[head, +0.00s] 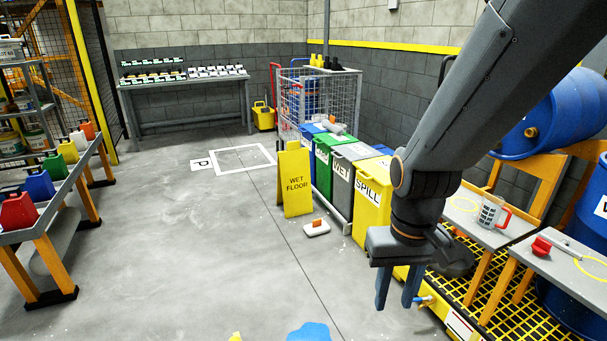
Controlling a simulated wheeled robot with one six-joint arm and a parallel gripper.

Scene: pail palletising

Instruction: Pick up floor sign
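The floor sign (296,183) is yellow with "WET FLOOR" in dark letters. It stands upright on the grey floor near the middle of the head view, left of the row of bins. My gripper (398,302) is at the lower right, pointing down, nearer to me than the sign and apart from it. Its two dark fingers are spaced apart with nothing visible between them.
Yellow SPILL bin (372,200) and a grey bin (348,172) stand right of the sign. A small white and orange item (317,229) lies before it. A blue patch (309,332) is on the near floor. Floor to the left is open, up to a bench (62,190).

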